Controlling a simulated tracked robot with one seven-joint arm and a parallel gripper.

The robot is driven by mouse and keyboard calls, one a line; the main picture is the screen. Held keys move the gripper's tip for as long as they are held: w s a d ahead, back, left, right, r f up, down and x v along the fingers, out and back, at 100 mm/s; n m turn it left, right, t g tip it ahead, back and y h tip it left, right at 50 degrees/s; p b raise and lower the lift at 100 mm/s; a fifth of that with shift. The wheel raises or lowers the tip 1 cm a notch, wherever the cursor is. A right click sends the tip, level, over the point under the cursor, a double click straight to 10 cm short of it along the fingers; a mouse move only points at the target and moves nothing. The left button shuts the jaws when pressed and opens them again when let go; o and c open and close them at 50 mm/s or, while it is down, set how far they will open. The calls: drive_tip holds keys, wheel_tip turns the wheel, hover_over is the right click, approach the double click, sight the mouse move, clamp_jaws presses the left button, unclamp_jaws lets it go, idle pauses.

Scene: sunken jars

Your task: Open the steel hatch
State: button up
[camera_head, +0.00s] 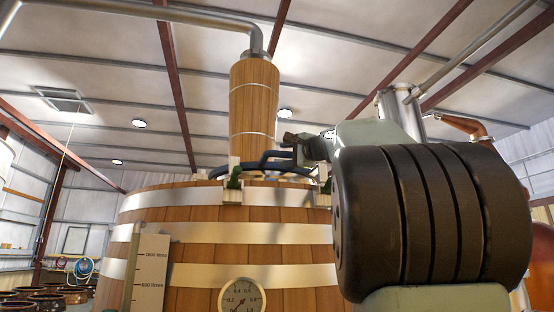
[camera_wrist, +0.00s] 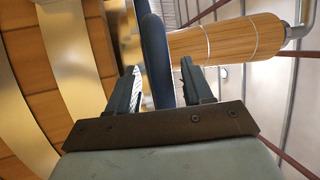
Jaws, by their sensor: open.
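A large wooden vat (camera_head: 215,215) with steel bands fills the middle of the head view. On its top is a dark blue bar (camera_head: 275,157), like a handle, with a dark curved rim below it. The steel hatch itself is not clearly visible from this low angle. My gripper (camera_head: 292,140) is at the vat's top, beside the blue bar. In the wrist view the dark blue bar (camera_wrist: 154,55) runs between the two open fingers of my gripper (camera_wrist: 160,80). I cannot tell whether either finger touches it.
A wooden column (camera_head: 254,100) rises from the vat's top into a steel pipe (camera_head: 170,14). Several dark jars (camera_head: 45,299) stand at lower left.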

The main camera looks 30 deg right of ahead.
drive_tip(key=shift+x, duration=0.85)
clamp_jaws()
drive_tip(key=shift+f, duration=0.1)
